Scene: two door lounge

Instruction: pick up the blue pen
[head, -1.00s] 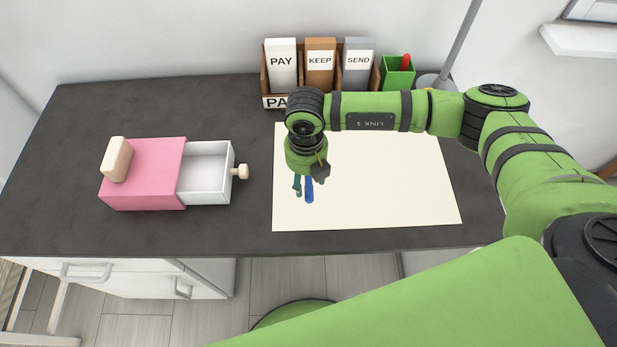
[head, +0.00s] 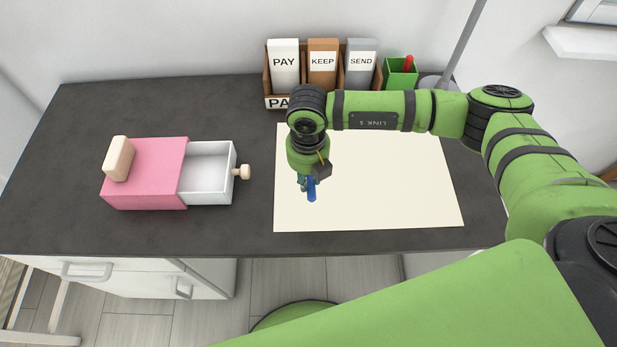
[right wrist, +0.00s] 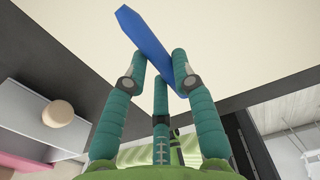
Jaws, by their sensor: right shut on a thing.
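The blue pen (head: 311,192) is in my right gripper (head: 305,184), over the left part of the cream mat (head: 390,190). In the right wrist view the blue pen (right wrist: 147,42) runs slantwise between the teal fingers of my right gripper (right wrist: 157,72), which are closed on it. Its near end is partly hidden behind a finger. I cannot tell whether the pen touches the mat. My left gripper does not show.
A pink box (head: 150,188) with an open white drawer (head: 208,170) stands at the left. A letter rack (head: 270,92) and a green cup (head: 400,74) with a red item stand at the back. The dark desk (head: 70,140) is clear around the box.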

